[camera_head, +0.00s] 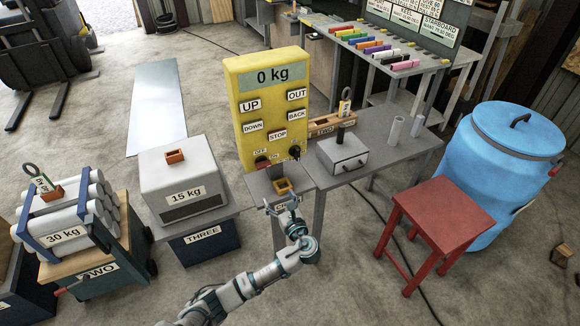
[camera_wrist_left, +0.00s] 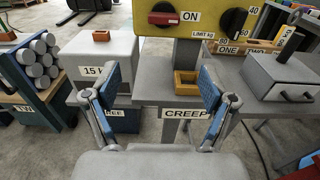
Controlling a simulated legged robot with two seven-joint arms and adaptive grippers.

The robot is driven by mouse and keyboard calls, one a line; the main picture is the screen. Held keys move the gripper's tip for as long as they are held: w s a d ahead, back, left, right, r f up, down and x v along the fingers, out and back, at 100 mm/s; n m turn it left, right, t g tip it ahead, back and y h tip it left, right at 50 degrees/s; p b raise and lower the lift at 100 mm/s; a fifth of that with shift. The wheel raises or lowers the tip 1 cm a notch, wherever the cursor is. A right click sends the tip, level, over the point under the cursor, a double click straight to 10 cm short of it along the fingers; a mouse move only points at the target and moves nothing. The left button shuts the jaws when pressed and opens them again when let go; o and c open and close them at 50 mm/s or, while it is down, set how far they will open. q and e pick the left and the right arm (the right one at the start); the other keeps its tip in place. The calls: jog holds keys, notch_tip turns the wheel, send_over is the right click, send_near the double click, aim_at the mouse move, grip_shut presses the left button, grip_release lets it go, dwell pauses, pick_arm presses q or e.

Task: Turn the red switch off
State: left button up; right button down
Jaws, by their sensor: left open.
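The red switch (camera_head: 262,163) is a small knob low on the left of the yellow control box (camera_head: 251,110), under OFF and ON labels. In the left wrist view the red switch (camera_wrist_left: 165,18) shows at the top, its bar lying level, with the ON label at its right; the OFF label is out of that view. My left gripper (camera_head: 283,204) is open and empty, below and in front of the box, apart from the switch. In the wrist view its two fingers (camera_wrist_left: 164,85) stand wide apart below the switch. My right gripper is not seen.
A black knob (camera_head: 294,152) sits right of the switch. A small yellow open box (camera_head: 283,187) stands on the CREEP stand below. A grey 15 kg block (camera_head: 183,180) is at left, a grey drawer box (camera_head: 343,153) at right. A red stool (camera_head: 445,213) and blue barrel (camera_head: 510,150) stand farther right.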

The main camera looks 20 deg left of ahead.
pick_arm(q)
jog(key=r, duration=0.1)
send_near(265, 166)
jog(key=x, duration=0.7)
jog(key=shift+w+f, duration=0.1)
jog(key=shift+w, duration=0.15)
jog(key=x, duration=0.3)
jog(key=shift+a+f+b, duration=0.15)
jog(key=shift+a+b, duration=0.15)
jog(key=shift+a, duration=0.2)
jog(key=shift+w+a, duration=0.15)
jog(key=shift+a, duration=0.2)
jog(key=shift+d, duration=0.45)
jog(key=c, duration=1.1)
jog(key=shift+c, duration=0.3)
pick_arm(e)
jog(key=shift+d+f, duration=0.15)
